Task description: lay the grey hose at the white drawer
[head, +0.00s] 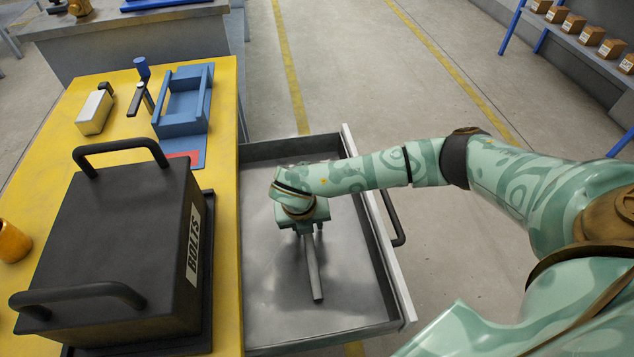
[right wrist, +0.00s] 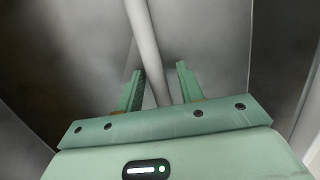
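The grey hose (head: 315,272) is a straight rod in the open drawer, pointing toward the front of the picture. It also shows in the right wrist view (right wrist: 141,30). The drawer has a grey metal inside and a white front panel (head: 377,237) with a dark handle. My right gripper (head: 308,233) reaches down into the drawer at the hose's far end. In the right wrist view its two fingers (right wrist: 160,85) stand apart, with the hose between them and a gap to the right finger. The hose's far end is hidden by the gripper. My left gripper is not in view.
A black case (head: 118,255) marked BOLTS stands on the yellow bench (head: 227,150) left of the drawer. A blue fixture (head: 185,105), a pale block (head: 94,112) and a yellow cup (head: 13,243) are also there. The floor right of the drawer is clear.

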